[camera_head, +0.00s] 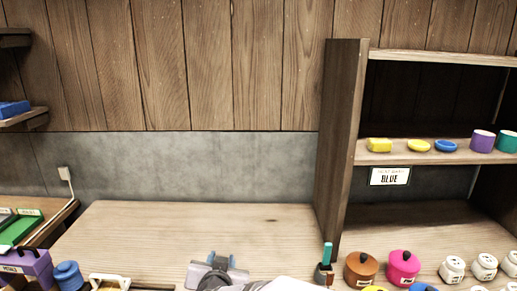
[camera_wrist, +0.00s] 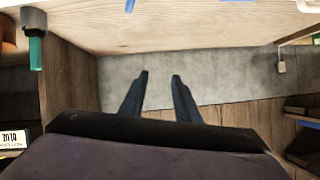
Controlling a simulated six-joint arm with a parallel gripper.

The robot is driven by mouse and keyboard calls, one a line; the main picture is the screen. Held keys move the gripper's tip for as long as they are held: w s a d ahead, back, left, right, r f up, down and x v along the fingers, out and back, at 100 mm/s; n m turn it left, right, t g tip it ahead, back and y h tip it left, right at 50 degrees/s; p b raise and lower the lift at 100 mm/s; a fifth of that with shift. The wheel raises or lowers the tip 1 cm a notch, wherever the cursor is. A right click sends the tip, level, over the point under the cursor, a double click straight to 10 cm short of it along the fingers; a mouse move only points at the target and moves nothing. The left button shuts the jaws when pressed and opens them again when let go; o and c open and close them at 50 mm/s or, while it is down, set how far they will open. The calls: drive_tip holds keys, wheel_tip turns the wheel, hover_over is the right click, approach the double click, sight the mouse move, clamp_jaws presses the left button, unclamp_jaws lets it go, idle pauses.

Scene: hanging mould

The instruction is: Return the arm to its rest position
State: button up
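My gripper (camera_head: 221,262) shows at the bottom middle of the head view, over the front part of the wooden worktop (camera_head: 150,235). Part of my pale arm runs off the lower edge beside it. In the wrist view my gripper (camera_wrist: 160,76) has two dark fingers standing apart, with nothing between them. Beyond the fingertips are the grey wall band and the worktop, and the picture appears upside down. Nothing touches the fingers.
A wooden shelf unit (camera_head: 338,150) stands right, with a "BLUE" label (camera_head: 389,177). A teal-handled tool (camera_head: 326,262), a brown pot (camera_head: 361,268), a pink pot (camera_head: 404,266) and white jars line the front right. A purple box (camera_head: 27,268) and blue item (camera_head: 67,274) are left. The worktop's middle is clear.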

drive_tip(key=s+d+r+n+g+p, duration=0.1)
drive_tip(key=s+d+r+g+p, duration=0.2)
drive_tip(key=s+d+g+p, duration=0.3)
drive_tip(key=s+d+r+g+h+p, duration=0.1)
drive_tip(key=s+d+r+g+p, duration=0.3)
drive_tip(key=s+d+p, duration=0.8)
drive_tip(key=s+d+g, duration=0.2)
drive_tip(key=s+d, duration=0.4)
drive_tip(key=s, duration=0.1)
drive_tip(key=shift+d+n+g, duration=0.3)
drive_tip(key=shift+n, duration=0.1)
